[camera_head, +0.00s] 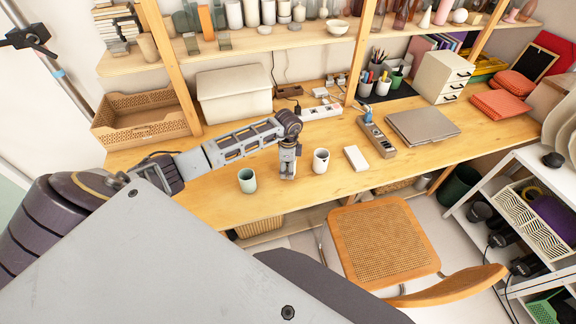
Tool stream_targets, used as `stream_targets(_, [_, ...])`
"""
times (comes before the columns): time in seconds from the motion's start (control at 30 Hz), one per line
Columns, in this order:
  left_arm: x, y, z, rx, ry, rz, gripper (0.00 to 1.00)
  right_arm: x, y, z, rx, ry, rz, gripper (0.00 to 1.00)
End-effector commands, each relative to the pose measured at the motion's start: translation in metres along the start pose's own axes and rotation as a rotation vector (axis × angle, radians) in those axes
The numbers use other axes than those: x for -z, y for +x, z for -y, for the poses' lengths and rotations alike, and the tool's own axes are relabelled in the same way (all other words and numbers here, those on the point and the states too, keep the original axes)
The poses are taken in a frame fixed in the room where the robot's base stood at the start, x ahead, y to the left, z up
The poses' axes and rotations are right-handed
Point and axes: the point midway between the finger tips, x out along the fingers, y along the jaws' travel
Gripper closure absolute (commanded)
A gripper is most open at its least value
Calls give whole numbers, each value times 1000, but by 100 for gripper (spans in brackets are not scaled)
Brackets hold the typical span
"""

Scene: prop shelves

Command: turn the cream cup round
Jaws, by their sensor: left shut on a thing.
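A cream cup (320,161) with a dark mark on its side stands upright on the wooden desk (215,206). My left gripper (288,176) points down at the desk just left of this cup, with a narrow gap between them. It is shut on a small pale thing mostly hidden by its fingers; I cannot tell what it is. A mint cup (247,181) stands upright to the left of the gripper. My right gripper is not in view.
A power strip (317,112) is behind. A wicker chair (380,243) stands at the desk's front. Shelves rise at the back.

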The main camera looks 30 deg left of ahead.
Motion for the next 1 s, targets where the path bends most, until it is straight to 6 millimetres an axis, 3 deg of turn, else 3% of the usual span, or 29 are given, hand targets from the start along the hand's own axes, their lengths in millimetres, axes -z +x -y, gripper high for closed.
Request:
stream_targets(0.27, [0, -2, 0, -1, -174, 1, 69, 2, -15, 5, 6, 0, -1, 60])
stream_targets(0.53, [0, 13, 0, 0, -171, 1, 69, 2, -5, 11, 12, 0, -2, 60])
stream_targets(1.0, [0, 16, 0, 0, -170, 0, 69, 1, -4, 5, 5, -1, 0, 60])
